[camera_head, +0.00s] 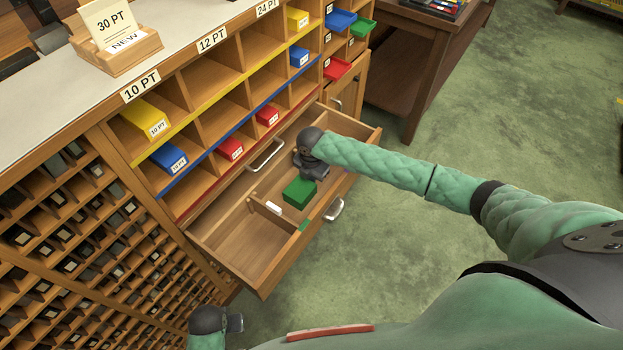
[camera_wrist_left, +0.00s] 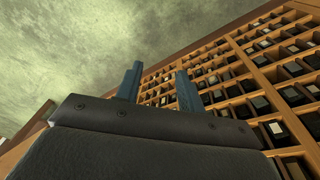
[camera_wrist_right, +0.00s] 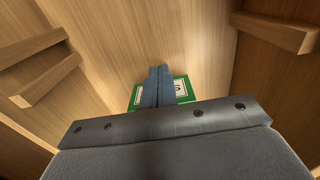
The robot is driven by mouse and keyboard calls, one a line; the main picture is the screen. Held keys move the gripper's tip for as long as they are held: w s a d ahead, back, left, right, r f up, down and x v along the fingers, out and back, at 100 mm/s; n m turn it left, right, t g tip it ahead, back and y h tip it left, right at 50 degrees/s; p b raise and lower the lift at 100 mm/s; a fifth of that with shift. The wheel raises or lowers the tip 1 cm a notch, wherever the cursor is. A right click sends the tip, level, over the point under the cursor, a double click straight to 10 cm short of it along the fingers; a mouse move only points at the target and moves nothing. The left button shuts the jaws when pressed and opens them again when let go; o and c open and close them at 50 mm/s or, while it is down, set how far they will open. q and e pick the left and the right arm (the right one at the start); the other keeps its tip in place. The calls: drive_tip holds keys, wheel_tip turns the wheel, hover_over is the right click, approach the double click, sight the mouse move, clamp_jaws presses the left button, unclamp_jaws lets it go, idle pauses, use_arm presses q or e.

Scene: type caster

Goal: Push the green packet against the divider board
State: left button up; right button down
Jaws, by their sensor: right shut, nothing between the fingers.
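The green packet (camera_head: 299,192) lies in the pulled-out drawer, on the near side of my right gripper. The divider board (camera_head: 291,223) crosses the drawer beyond the packet, toward the lower left; a short gap seems to part them. My right gripper (camera_head: 312,172) is down inside the drawer, shut and empty, at the packet's upper-right side. In the right wrist view its closed fingers (camera_wrist_right: 157,86) overlap the packet (camera_wrist_right: 184,89), partly hiding its white label; contact is unclear. My left gripper (camera_head: 236,323) is outside the drawer, its fingers (camera_wrist_left: 160,85) apart and empty.
The drawer walls (camera_head: 359,125) surround my right gripper. A white tag (camera_head: 273,208) and a small green tag (camera_head: 304,225) sit by the divider. Cubbies with coloured boxes (camera_head: 231,149) rise behind. The drawer's lower-left compartment (camera_head: 240,240) is bare.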

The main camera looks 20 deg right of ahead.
sight(298, 193)
drive_tip(key=shift+s, duration=0.1)
